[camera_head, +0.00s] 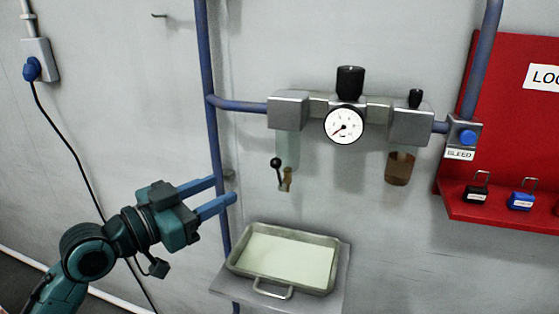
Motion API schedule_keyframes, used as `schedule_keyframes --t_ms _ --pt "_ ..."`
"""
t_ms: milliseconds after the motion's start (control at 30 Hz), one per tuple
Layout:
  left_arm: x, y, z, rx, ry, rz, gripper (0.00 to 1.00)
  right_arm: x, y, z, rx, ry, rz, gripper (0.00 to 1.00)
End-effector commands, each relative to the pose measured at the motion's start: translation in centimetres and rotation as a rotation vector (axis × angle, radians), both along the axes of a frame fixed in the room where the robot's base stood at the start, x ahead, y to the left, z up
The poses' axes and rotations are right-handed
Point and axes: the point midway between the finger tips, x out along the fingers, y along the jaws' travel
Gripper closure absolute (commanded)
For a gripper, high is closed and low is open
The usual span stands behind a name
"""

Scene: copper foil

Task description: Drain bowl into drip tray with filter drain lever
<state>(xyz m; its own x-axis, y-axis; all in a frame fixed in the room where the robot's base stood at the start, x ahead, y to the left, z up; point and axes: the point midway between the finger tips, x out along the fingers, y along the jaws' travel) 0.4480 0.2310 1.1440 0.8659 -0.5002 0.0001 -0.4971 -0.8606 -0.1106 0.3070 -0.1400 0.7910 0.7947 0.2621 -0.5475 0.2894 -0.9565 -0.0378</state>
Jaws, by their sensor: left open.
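The clear filter bowl (288,150) hangs under the left grey block of the air unit. At its bottom is a small brass drain with a black-knobbed lever (277,168), the knob up and to the left. The drip tray (284,258), a shallow metal pan with a pale inside and a front handle, sits on a shelf below the bowl. My left gripper (226,192) is open and empty, left of the drain lever and a little lower. Its fingers point right, over the blue vertical pipe in the picture. My right gripper is not in view.
A pressure gauge (344,125) and black regulator knob (350,82) are right of the bowl. A brown bowl (399,169) hangs further right. A blue bleed button (467,137) and red lock board (500,206) with padlocks are at the right. A blue pipe (209,100) runs vertically.

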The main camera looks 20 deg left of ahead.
Motion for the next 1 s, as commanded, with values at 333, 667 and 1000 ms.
schedule_keyframes --t_ms 333,667,1000 --pt "5.2 -3.0 0.4 -0.008 0.001 0.0 0.57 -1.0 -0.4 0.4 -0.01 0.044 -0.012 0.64" --pt "10.1 -5.8 0.1 -0.004 0.003 0.0 0.57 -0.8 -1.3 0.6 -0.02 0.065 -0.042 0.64" --pt "11.2 -6.5 -0.1 0.0 0.002 0.001 0.57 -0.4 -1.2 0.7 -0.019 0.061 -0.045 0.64"
